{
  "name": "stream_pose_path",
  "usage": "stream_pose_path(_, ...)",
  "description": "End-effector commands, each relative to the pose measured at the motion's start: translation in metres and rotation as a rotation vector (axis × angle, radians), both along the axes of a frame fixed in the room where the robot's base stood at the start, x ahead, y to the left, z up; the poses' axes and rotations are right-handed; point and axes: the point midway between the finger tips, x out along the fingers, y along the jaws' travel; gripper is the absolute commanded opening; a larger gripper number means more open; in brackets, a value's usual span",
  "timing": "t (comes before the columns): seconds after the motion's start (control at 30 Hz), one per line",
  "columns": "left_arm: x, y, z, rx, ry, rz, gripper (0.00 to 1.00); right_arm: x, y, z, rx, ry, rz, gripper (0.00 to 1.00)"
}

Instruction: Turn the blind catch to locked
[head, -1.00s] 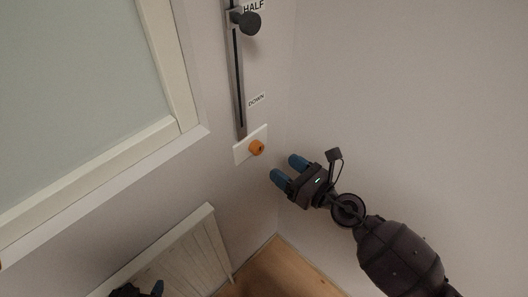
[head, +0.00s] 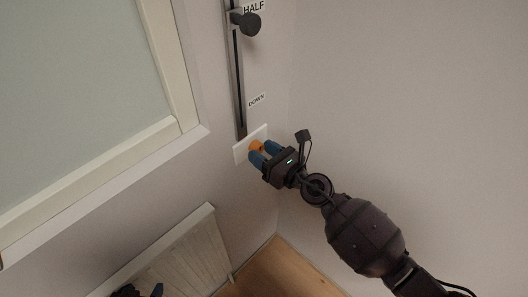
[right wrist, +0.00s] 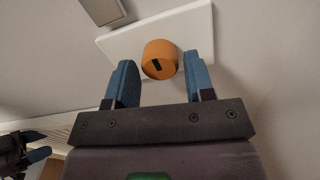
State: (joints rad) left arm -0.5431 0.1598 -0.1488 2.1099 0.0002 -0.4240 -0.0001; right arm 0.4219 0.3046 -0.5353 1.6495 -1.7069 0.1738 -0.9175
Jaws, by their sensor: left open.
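The blind catch is an orange round knob (head: 256,146) on a white wall plate (head: 240,154), below the slotted rail. In the right wrist view the knob (right wrist: 160,58) shows a dark mark on its face, and the plate (right wrist: 122,42) lies behind it. My right gripper (head: 264,150) is at the knob. Its blue fingers (right wrist: 160,82) are open, one on each side of the knob, with gaps showing on both sides. My left gripper (head: 156,290) shows only in part at the bottom edge of the head view; it also appears at the left of the right wrist view (right wrist: 38,146).
A dark slider knob (head: 247,22) sits on the vertical rail (head: 239,90) near the "HALF" label; a "DOWN" label (head: 257,100) is lower. A framed window (head: 80,100) is at left, a white slatted panel (head: 190,250) below it. The right wall is bare.

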Motion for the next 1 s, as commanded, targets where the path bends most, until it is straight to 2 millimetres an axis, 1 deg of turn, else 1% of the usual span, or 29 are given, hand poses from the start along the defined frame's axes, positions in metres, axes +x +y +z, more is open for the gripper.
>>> stream_pose_path(0.03,0.000,0.000,0.000,0.000,-0.001,0.000,0.59,0.000,0.000,0.000,0.000,0.000,0.000,0.41)
stream_pose_path(0.2,0.001,0.000,0.001,-0.001,-0.002,0.000,0.59,0.000,0.000,0.000,0.000,0.000,0.000,0.15)
stream_pose_path(0.23,0.001,-0.001,0.001,-0.002,-0.002,0.001,0.59,0.000,0.000,0.000,0.000,0.000,0.000,0.13)
stream_pose_path(0.57,0.003,-0.004,0.004,-0.012,-0.010,0.010,0.59,0.000,0.000,0.001,0.039,0.039,0.000,0.13)
stream_pose_path(0.77,0.005,-0.004,0.010,-0.013,-0.020,0.011,0.59,0.000,0.000,0.002,0.125,0.124,-0.001,0.13)
stream_pose_path(1.0,0.006,-0.002,0.017,-0.009,-0.028,0.010,0.59,0.000,0.000,0.002,0.279,0.278,0.000,0.13)
